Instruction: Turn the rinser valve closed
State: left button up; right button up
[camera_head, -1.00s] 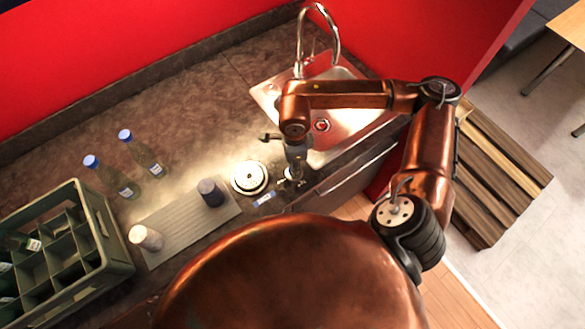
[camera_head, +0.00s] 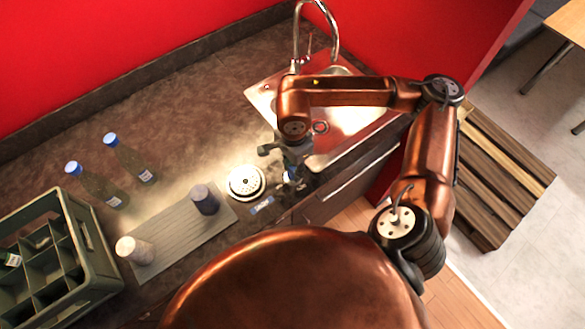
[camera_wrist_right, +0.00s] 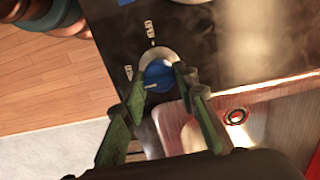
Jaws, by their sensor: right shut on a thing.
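The rinser valve is a blue round knob (camera_wrist_right: 157,75) on a light ring with printed marks, on the dark counter. In the right wrist view my right gripper (camera_wrist_right: 161,86) has its two green fingers on either side of the knob, shut on it. In the head view the right gripper (camera_head: 291,172) points down at the counter's front edge, and only a bit of blue shows beside it. The rinser (camera_head: 245,182), a white round plate with holes, lies just left of it. My left gripper is not in view.
A steel sink (camera_head: 345,132) with a tall tap (camera_head: 297,40) is behind and right of the gripper. A grey mat (camera_head: 180,235) holds a dark cup (camera_head: 205,199) and a pale cup (camera_head: 135,250). Two bottles (camera_head: 130,158) (camera_head: 97,186) and a green crate (camera_head: 85,240) are at left.

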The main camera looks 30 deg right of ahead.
aim_at(293, 170)
jog(key=o, duration=1.2)
jog(key=shift+c, duration=0.2)
notch_tip(293, 170, up, 12)
